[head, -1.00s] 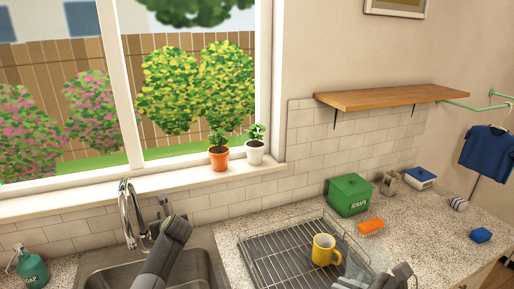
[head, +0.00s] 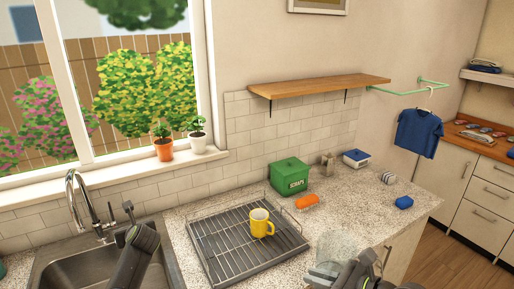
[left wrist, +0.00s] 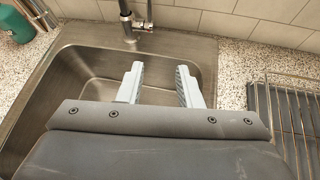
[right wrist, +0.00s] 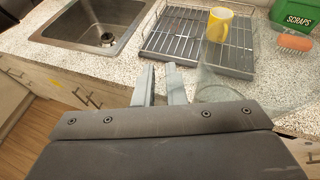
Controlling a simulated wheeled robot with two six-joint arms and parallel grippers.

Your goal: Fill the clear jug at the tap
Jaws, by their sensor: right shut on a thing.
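The clear jug (head: 333,250) is at the lower right in the head view, beside the drying rack over the counter's front part. My right gripper (head: 358,268) is shut on it. In the right wrist view the jug's see-through wall (right wrist: 225,88) shows right of the fingers (right wrist: 163,88), faint against the counter. I cannot tell whether it touches the counter. The chrome tap (head: 82,200) stands behind the sink (head: 50,272). My left gripper (head: 128,212) is over the sink's right side near the tap. Its fingers (left wrist: 160,88) are apart and empty in the left wrist view.
A wire drying rack (head: 215,238) holding a yellow mug (head: 260,222) lies between the jug and the sink. A wooden shelf (head: 320,86) hangs above.

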